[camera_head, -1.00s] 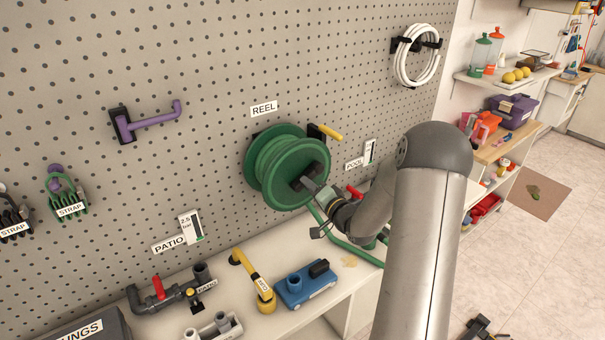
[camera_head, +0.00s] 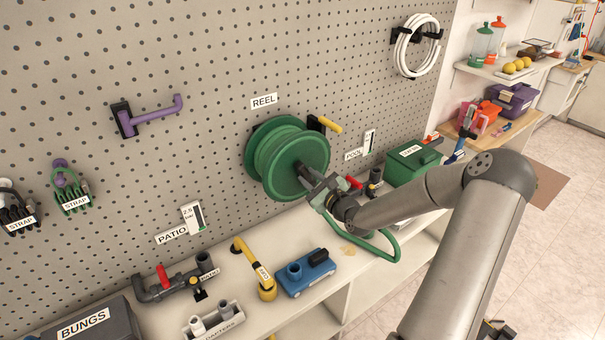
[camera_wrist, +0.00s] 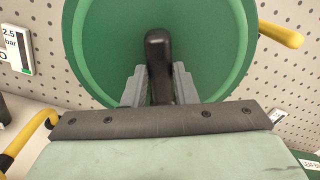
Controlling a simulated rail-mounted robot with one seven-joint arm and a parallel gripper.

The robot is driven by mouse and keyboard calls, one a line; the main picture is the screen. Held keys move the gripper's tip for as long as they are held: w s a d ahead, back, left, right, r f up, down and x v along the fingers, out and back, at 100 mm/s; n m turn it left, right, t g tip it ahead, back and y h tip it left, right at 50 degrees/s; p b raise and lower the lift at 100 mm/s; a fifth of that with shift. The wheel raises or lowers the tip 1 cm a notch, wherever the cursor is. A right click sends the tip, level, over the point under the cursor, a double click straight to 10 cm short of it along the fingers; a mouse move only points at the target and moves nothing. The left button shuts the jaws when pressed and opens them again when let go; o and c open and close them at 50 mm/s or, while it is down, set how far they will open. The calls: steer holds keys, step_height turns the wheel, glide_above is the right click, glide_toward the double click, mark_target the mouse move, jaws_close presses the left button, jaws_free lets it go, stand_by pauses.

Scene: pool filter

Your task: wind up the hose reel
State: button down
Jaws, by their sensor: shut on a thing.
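The green hose reel (camera_head: 290,163) is mounted on the pegboard under a REEL label (camera_head: 264,101). Green hose is wound on its drum, and a loose length of hose (camera_head: 384,249) lies on the bench below. My gripper (camera_head: 318,186) is at the front face of the reel. In the wrist view, the fingers (camera_wrist: 158,88) are shut around the black crank handle (camera_wrist: 158,60), in front of the green disc (camera_wrist: 205,40). A yellow-handled lever (camera_head: 330,125) sticks out at the reel's upper right; it also shows in the wrist view (camera_wrist: 281,34).
A blue pump-like unit (camera_head: 306,273), a yellow pipe (camera_head: 262,280) and a grey pipe with a red valve (camera_head: 170,285) stand on the bench, left of my arm. A green box (camera_head: 412,165) stands right of the reel. A purple hook (camera_head: 150,117) juts from the pegboard.

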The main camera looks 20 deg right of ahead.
steer(key=c, duration=1.3)
jaws_free()
steer(key=shift+s, duration=0.1)
steer(key=shift+s+d, duration=0.15)
steer(key=shift+s, duration=0.45)
steer(key=shift+m, duration=0.3)
steer(key=shift+w, duration=0.15)
